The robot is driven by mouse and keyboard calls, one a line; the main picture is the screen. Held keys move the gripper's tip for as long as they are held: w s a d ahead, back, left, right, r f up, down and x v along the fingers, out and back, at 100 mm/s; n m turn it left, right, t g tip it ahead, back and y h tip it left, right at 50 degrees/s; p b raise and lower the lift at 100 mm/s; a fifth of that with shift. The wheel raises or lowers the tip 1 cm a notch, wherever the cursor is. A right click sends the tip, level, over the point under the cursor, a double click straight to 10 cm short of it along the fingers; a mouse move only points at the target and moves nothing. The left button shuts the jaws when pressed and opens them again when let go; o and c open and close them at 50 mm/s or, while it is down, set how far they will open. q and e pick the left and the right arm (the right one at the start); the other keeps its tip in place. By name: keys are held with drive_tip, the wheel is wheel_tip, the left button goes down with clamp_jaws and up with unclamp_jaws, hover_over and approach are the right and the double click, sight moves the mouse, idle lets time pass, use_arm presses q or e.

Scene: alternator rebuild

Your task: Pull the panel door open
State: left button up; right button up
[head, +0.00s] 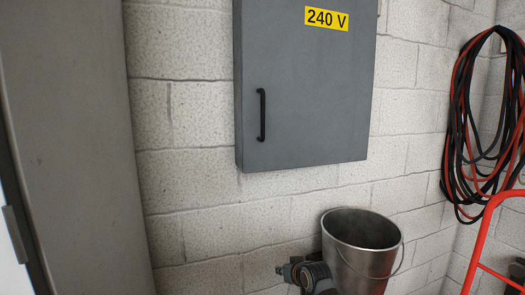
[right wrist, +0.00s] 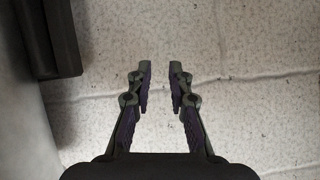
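The grey panel door (head: 305,85) with its yellow "240 V" label is on the block wall in the head view and looks shut. Its black vertical handle (head: 261,115) is near the door's left edge. My right gripper (head: 284,270) is low in the head view, well below the panel and apart from the handle. In the right wrist view, my right gripper (right wrist: 160,76) has its two fingers apart with nothing between them. The handle does not show in that view. My left gripper is not in view.
A metal bucket (head: 362,250) stands just right of my right gripper. Red and black cables (head: 465,130) hang on the wall at right, above a red frame (head: 481,240). A tall grey surface (head: 70,130) stands at left.

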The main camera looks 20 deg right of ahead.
sight(264, 109)
wheel_tip(264, 109, up, 27)
drive_tip(key=a+n+t+y+p, duration=0.1)
drive_tip(key=a+t+p, duration=0.1)
drive_tip(key=t, duration=0.1)
drive_tip(key=s+a+r+n+t+y+p, duration=0.1)
drive_tip(key=s+r, duration=0.4)
drive_tip(key=r, duration=0.4)
drive_tip(key=s+a+r+n+t+y, duration=0.15)
drive_tip(key=s+r, duration=0.25)
drive_tip(key=r, duration=0.5)
drive_tip(key=s+a+r+t+p, duration=0.1)
drive_tip(key=s+a+r, duration=0.1)
drive_tip(key=s+r, duration=0.5)
drive_tip(key=p+x, duration=0.1)
drive_tip(key=x, duration=0.3)
drive_tip(key=r+p+x, duration=0.1)
drive_tip(key=p+x, duration=0.1)
drive_tip(key=x, duration=0.2)
drive_tip(key=d+r+p+x, duration=0.1)
drive_tip(key=p+x, duration=0.1)
drive_tip(key=x, duration=0.2)
drive_tip(key=shift+w+a, duration=0.15)
drive_tip(key=shift+w, duration=0.2)
drive_tip(key=shift+w+f, duration=0.15)
drive_tip(key=shift+w, duration=0.2)
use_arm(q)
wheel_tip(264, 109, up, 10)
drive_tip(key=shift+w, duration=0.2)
use_arm(e)
clamp_jaws()
